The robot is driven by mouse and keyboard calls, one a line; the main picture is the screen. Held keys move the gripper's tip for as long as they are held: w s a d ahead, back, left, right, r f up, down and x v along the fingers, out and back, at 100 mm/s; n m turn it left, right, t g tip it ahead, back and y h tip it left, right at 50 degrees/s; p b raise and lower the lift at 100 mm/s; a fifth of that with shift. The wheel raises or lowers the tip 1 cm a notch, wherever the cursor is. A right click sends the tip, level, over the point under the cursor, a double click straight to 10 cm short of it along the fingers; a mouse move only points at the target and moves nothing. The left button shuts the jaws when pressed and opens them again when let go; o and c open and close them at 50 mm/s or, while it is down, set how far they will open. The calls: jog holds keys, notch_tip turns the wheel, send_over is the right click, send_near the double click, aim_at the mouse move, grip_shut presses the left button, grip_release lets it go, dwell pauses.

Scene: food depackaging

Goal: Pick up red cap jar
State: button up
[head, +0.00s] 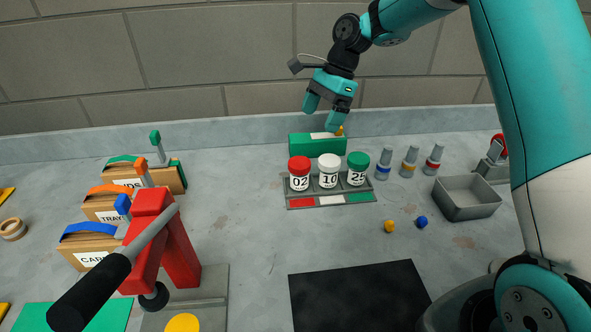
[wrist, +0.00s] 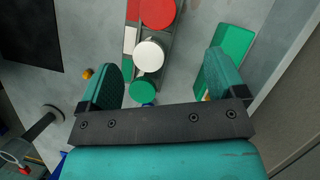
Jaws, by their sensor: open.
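The red cap jar (head: 299,173) is white, labelled 02, and stands upright at the left end of a grey rack (head: 332,201). A white cap jar (head: 329,171) labelled 10 and a green cap jar (head: 357,168) labelled 25 stand to its right. In the wrist view the red cap (wrist: 157,12) is cut by the top edge, beyond the white cap (wrist: 149,56) and the green cap (wrist: 143,88). My gripper (head: 322,119) is open and empty, above and behind the jars. Its two fingers also show in the wrist view (wrist: 165,80), spread apart.
A green box (head: 305,147) lies behind the rack. Several small bottles (head: 409,162) and a grey metal tray (head: 467,197) stand to the right. A red lever press (head: 180,255) and cardboard boxes (head: 101,209) are at left. A black mat (head: 355,297) lies in front.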

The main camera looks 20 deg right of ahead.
aim_at(303, 161)
jog(key=p+x, duration=0.2)
jog(key=x, duration=0.7)
jog(key=shift+s+f, duration=0.15)
jog(key=shift+f, duration=0.05)
jog(key=p+x, duration=0.2)
jog(key=x, duration=0.2)
jog(key=shift+s+a+f+p, duration=0.1)
jog(key=shift+a+f+p, duration=0.2)
jog(key=shift+p, duration=0.1)
jog(key=shift+f, duration=0.4)
jog(key=c, duration=1)
